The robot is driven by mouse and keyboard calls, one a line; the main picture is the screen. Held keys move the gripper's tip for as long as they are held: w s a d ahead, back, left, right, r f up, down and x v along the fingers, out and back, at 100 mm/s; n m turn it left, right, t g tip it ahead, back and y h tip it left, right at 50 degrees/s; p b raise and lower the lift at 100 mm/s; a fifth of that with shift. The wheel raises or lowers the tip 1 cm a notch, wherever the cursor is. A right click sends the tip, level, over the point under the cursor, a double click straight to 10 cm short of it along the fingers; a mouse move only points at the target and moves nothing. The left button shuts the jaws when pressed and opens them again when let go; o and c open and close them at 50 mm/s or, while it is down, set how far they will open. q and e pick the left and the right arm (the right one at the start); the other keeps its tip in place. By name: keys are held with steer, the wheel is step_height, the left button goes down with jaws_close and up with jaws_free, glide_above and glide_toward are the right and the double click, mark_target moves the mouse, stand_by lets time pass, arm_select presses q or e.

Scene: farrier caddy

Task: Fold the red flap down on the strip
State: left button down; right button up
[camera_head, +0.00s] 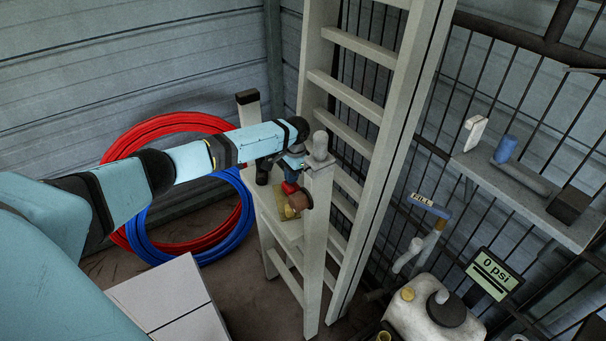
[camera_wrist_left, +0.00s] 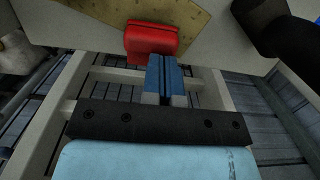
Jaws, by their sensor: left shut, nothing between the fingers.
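The red flap (camera_head: 289,187) shows as a small red patch just below my left gripper (camera_head: 293,168) in the head view, mostly hidden by the gripper. In the left wrist view the red flap (camera_wrist_left: 152,41) is a rounded red block at the edge of a tan plate (camera_wrist_left: 98,12). My left gripper (camera_wrist_left: 164,76), with blue fingers, is shut and empty. Its tips are right by the near side of the flap; I cannot tell whether they touch. I cannot clearly make out the strip. My right gripper is not in view.
A brown round piece with a brass end (camera_head: 298,203) sits beside the flap. A pale post (camera_head: 318,190) stands close to the gripper's right, with a ladder (camera_head: 385,150) behind. A black cylinder (camera_wrist_left: 262,25) is at the wrist view's upper right. Red and blue hoses (camera_head: 150,245) hang left.

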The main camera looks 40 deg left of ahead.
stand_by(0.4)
arm_select(q)
steer(key=shift+w+d+r+b, duration=0.2)
steer(key=shift+w+d+r, duration=0.15)
steer(key=shift+w, duration=0.35)
steer(key=shift+w+d+r+b, duration=0.15)
steer(key=shift+w+d+r, duration=0.15)
steer(key=shift+w, duration=0.4)
steer(key=shift+w+d+r+b, duration=0.25)
steer(key=shift+w+r, duration=0.1)
steer(key=shift+w, duration=0.35)
